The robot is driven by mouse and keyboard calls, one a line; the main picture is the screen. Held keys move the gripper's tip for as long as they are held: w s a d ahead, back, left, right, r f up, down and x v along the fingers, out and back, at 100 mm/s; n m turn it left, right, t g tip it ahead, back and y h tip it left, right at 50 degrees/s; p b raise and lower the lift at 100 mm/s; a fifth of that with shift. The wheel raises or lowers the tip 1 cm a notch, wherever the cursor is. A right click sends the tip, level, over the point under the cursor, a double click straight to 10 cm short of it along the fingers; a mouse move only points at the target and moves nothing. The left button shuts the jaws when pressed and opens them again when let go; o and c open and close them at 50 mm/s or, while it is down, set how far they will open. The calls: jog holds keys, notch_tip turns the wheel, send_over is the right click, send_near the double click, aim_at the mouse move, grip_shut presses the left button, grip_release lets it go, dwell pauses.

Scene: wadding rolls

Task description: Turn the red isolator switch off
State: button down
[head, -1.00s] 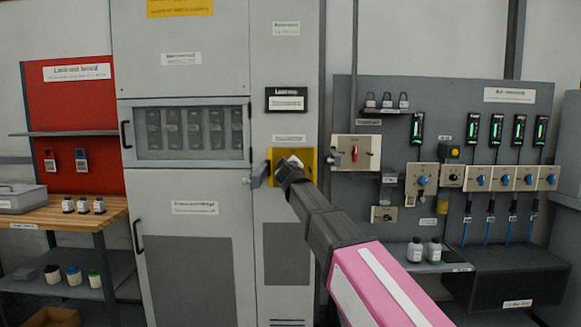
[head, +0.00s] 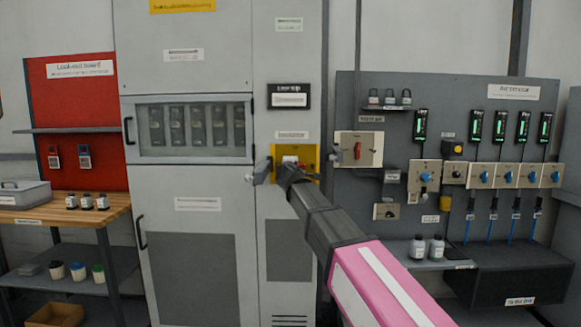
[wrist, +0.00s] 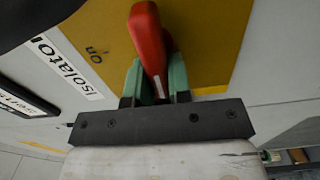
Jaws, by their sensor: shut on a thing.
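The red isolator switch handle (wrist: 149,45) sits on a yellow plate (wrist: 100,35) in the wrist view. The word "on" is printed on the plate beside it, and an "Isolator" label lies next to the plate. My gripper (wrist: 155,80) has its two green fingers on either side of the handle's lower part, shut on it. In the head view my gripper (head: 290,168) reaches the yellow plate (head: 309,158) on the grey cabinet's narrow right column. There the gripper and wrist hide most of the handle.
A metal bracket (head: 261,170) sticks out left of the yellow plate. Another red switch (head: 358,151) is on a beige box to the right. The dark panel beyond carries blue knobs, bottles and padlocks. A red lockout board (head: 80,110) is at left.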

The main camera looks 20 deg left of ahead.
jog(key=shift+f+n, duration=0.1)
jog(key=shift+n, duration=0.2)
jog(key=c, duration=1)
grip_release()
jog(key=shift+c, duration=0.2)
jog(key=shift+s, duration=0.15)
jog(key=v, duration=1)
jog(key=shift+s, duration=0.25)
jog(key=shift+d, duration=0.15)
